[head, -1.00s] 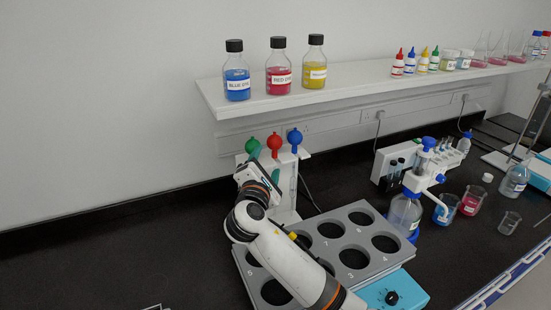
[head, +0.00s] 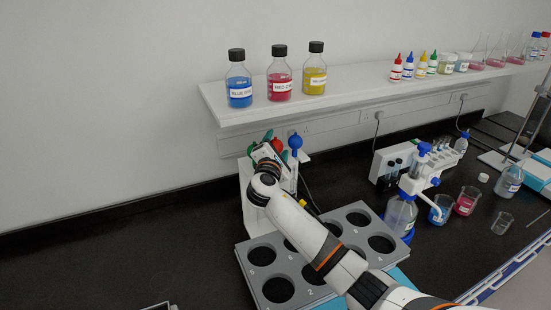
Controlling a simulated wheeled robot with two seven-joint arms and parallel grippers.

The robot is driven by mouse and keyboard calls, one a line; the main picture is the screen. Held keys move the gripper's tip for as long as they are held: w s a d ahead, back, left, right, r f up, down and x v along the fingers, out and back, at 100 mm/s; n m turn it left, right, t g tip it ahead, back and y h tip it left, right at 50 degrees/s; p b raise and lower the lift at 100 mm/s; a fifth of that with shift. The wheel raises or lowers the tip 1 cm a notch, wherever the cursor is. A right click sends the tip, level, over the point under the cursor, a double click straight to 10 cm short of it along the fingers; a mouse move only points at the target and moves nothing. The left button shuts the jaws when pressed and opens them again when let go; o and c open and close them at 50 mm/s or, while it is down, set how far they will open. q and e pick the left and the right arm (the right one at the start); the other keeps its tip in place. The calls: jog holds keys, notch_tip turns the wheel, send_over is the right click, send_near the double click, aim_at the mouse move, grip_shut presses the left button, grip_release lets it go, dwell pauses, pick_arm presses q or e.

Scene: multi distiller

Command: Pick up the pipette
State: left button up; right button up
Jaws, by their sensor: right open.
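The pipettes stand upright in a white rack (head: 247,183) against the wall. The blue-topped pipette (head: 295,141) shows clearly on the right of the rack. The red bulb (head: 277,146) and the green bulb (head: 268,136) are partly hidden behind my right gripper (head: 272,152). The right gripper is open and lies right in front of the red and green bulbs. Its fingertips are partly hidden, so I cannot tell whether they touch a pipette. My left gripper is not in view.
A grey holder with round holes (head: 243,262) lies under my right arm, in front of the rack. A white shelf (head: 300,102) with dye bottles hangs above. A dispenser bottle (head: 401,212) and beakers (head: 467,200) stand to the right.

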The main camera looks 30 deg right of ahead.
jog(key=shift+s, duration=0.1)
jog(key=c, duration=0.7)
jog(key=shift+r+b, duration=0.4)
jog(key=shift+b, duration=0.1)
jog(key=s+b, duration=0.2)
jog(key=s, duration=0.5)
notch_tip(320, 180, up, 14)
jog(key=s, duration=0.2)
jog(key=shift+s+a+r+p, duration=0.1)
jog(key=shift+s+a+p, duration=0.1)
jog(key=shift+s, duration=0.9)
jog(key=shift+s+a+p, duration=0.15)
jog(key=shift+s+p, duration=0.05)
jog(key=shift+s, duration=0.85)
jog(key=shift+s+a+r+p, duration=0.1)
jog(key=shift+s+a+p, duration=0.1)
jog(key=shift+s, duration=0.9)
jog(key=shift+f, duration=0.1)
